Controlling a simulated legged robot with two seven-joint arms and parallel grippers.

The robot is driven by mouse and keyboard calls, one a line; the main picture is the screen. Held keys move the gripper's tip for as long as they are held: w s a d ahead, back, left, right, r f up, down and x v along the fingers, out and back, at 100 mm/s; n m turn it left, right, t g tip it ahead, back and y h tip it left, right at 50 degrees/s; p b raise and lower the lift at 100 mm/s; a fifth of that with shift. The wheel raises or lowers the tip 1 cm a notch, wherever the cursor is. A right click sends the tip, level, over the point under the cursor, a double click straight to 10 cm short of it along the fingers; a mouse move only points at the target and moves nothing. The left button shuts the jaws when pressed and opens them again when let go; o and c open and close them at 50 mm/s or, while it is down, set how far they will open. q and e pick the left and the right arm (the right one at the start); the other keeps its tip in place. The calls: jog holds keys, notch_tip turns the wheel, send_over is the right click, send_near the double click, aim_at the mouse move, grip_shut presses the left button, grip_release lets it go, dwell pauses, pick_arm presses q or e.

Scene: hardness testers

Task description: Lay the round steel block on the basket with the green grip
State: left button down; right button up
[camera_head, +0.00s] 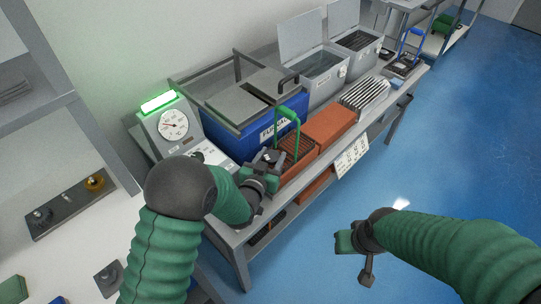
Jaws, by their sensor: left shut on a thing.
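The basket with the green grip (304,151) stands on the bench, a dark ribbed tray under a green arched handle (286,115). My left gripper (268,159) is at the basket's left side, shut on a small dark grey piece that I take for the round steel block. The fingers cover most of it, so its shape is unclear. I cannot tell whether it touches the basket. My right gripper (354,254) hangs over the blue floor, away from the bench; its finger gap is unclear.
A dial tester (173,124) with a lit green bar stands left of a blue tank (230,125). Orange-brown blocks (328,128) and a finned rack (364,95) are right of the basket. Grey open-lidded baths (322,66) stand behind. A basket with a blue grip (405,65) is farther off.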

pick_arm(q)
jog(key=shift+d+r, duration=0.1)
jog(key=c, duration=1.1)
grip_release()
jog(key=o, duration=0.5)
jog(key=shift+a, duration=0.35)
jog(key=shift+s+d, duration=0.1)
jog(key=p+v, duration=0.8)
jog(key=v, duration=0.8)
jog(key=shift+s, duration=0.3)
